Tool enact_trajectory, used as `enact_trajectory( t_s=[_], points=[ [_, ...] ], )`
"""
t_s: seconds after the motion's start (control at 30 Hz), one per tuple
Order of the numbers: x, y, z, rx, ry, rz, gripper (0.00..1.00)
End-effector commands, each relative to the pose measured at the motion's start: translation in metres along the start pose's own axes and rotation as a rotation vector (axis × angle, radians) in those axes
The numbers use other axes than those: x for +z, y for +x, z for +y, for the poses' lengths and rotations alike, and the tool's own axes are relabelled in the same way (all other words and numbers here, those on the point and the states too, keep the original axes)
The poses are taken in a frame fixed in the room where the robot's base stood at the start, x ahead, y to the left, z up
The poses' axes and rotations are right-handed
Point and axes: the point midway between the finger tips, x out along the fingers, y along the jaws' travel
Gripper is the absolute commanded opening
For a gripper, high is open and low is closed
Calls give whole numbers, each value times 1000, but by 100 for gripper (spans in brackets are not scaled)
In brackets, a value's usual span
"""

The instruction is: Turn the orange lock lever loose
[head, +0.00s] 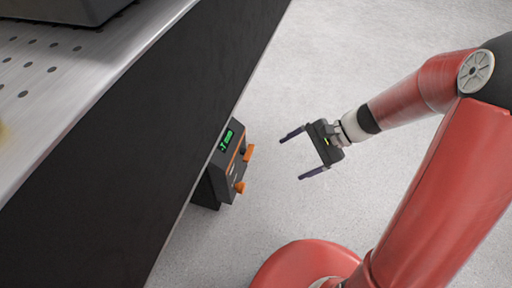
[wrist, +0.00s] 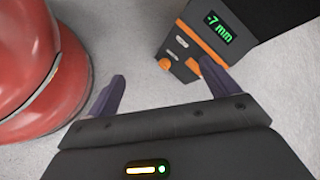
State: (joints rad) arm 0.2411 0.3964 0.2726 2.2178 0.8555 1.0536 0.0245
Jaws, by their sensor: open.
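A dark control box (head: 222,165) with a green display stands low beside the bench. Two orange parts stick out from its face in the head view: a blocky one, which looks like the lock lever (head: 248,153), and a rounder knob (head: 239,187) below it. The wrist view shows the round orange knob (wrist: 165,64) and an orange strip (wrist: 203,46) along the box. My right finger covers part of the box face there, so the lever is hard to make out. My gripper (head: 291,160) is open and empty, to the right of the box and apart from it.
The perforated metal bench top (head: 80,65) and its dark side (head: 150,150) border the box on the left. The display (wrist: 219,28) reads -7 mm. Grey floor (head: 350,50) is clear around my gripper.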

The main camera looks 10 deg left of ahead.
Motion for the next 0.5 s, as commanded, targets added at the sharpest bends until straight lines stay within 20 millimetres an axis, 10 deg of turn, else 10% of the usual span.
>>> enact_trajectory(
  t_s=[0.5],
  points=[
    [-118,116,-21,-525,644,-510,87]
  ],
)
